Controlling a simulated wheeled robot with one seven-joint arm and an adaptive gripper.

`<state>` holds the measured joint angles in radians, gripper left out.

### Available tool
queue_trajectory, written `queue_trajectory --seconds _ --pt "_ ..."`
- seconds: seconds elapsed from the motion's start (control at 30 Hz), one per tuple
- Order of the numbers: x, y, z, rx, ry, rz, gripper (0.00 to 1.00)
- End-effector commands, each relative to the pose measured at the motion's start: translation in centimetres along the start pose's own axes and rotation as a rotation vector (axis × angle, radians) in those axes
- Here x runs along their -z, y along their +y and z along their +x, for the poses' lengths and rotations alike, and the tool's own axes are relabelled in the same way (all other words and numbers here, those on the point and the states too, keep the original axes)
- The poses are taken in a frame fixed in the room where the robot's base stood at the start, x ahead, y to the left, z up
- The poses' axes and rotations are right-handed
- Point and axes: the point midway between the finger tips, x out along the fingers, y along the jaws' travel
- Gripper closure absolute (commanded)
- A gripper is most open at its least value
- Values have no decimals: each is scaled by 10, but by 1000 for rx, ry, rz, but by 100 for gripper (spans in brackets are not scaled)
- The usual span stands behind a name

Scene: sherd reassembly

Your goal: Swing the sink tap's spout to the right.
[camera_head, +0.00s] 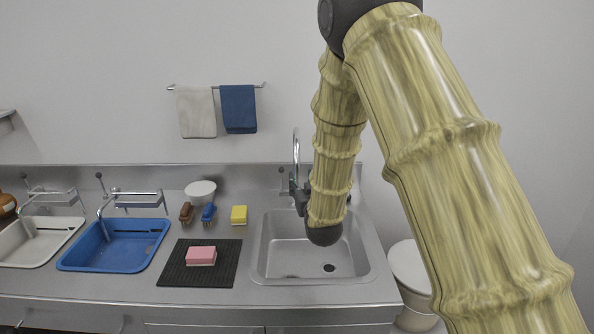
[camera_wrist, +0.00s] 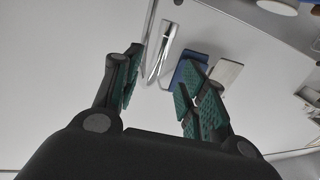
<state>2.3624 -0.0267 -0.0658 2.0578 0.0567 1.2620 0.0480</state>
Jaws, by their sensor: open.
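The sink tap's tall, curved chrome spout (camera_head: 296,155) rises at the back left of the steel sink basin (camera_head: 275,262). My gripper (camera_head: 296,192) is at the tap's lower part, and my arm hides some of the area to its right. In the wrist view my gripper (camera_wrist: 163,82) is open, with a green-padded finger on each side. The chrome spout (camera_wrist: 151,38) shows in the gap between the fingers, nearer the left one. I cannot tell whether either finger touches it.
A black mat (camera_head: 172,272) with a pink sponge (camera_head: 201,256) lies left of the basin. A blue tub (camera_head: 120,250) is farther left. Towels (camera_head: 238,109) hang on the wall.

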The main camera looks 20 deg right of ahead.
Motion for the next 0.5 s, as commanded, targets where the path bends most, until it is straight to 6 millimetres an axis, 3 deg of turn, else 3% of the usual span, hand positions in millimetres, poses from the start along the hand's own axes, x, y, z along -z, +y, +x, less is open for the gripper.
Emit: queue_trajectory --seconds 0.3,0.5 --pt "2 2 52 -2 0 0 58" --pt "1 2 72 -2 0 0 58"
